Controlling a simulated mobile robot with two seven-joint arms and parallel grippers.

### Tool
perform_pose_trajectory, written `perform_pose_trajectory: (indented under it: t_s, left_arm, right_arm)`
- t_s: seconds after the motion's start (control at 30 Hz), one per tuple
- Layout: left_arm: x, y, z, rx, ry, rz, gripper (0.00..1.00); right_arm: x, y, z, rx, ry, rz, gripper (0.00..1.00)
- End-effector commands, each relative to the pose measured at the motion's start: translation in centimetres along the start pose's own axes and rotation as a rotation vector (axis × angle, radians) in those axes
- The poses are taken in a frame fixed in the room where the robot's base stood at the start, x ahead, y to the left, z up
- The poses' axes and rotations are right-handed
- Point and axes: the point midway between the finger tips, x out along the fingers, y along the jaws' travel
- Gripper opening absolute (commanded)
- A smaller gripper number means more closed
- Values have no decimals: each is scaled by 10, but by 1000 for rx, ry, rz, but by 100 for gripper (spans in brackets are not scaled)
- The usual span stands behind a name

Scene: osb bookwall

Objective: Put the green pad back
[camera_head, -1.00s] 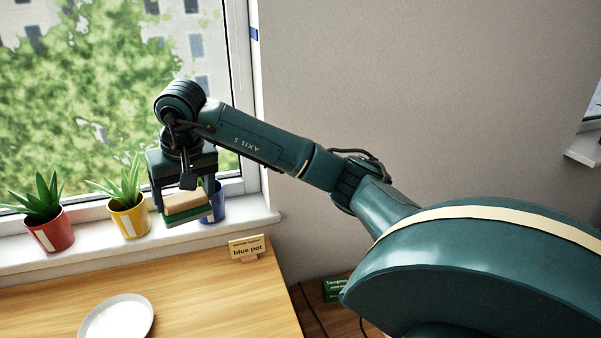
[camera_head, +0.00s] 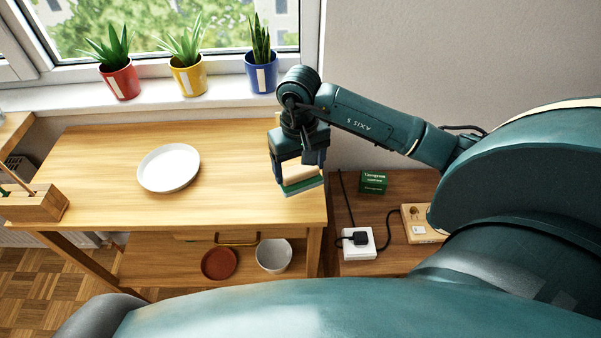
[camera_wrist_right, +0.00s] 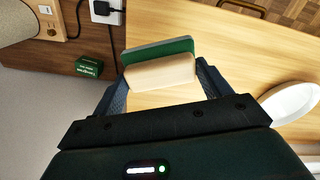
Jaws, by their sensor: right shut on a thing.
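The green pad (camera_head: 304,186) is a block with a pale wooden back and a green face with a grey edge. My right gripper (camera_head: 299,173) is shut on it and holds it near the right end of the wooden table (camera_head: 240,200). In the right wrist view the pad (camera_wrist_right: 158,64) sits between the two fingers of the gripper (camera_wrist_right: 160,85), with its wooden side toward the palm. I cannot tell the exact height of the pad over the table. My left gripper is not in view.
A white plate (camera_head: 168,168) lies on the table. A wooden rack (camera_head: 35,204) stands at its left end. Red (camera_head: 121,83), yellow (camera_head: 188,78) and blue (camera_head: 261,75) pots line the sill. A green box (camera_head: 373,182) and white socket (camera_head: 358,244) with cables are on the lower brown surface.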

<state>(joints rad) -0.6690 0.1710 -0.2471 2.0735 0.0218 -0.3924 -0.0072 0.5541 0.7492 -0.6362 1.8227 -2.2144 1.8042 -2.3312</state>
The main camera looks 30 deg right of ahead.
Motion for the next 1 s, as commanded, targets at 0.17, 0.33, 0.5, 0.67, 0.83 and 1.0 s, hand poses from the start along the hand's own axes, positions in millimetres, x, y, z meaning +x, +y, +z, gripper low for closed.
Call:
perform_pose_trajectory:
  t_s: [0.17, 0.33, 0.5, 0.67, 0.83, 1.0]
  left_arm:
    - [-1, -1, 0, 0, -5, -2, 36]
    - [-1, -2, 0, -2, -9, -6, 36]
    - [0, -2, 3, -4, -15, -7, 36]
    - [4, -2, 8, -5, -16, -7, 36]
    - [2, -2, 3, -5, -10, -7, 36]
    - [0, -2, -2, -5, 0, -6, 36]
  right_arm:
    - [18, -1, 1, 1, -4, -1, 58]
    - [38, 0, 1, 0, -1, 0, 58]
    - [39, 0, 0, -1, 2, 0, 58]
    - [43, 0, 0, -1, 2, 1, 58]
    - [41, 0, 0, -1, 2, 0, 90]
    - [41, 0, 0, -1, 1, 0, 98]
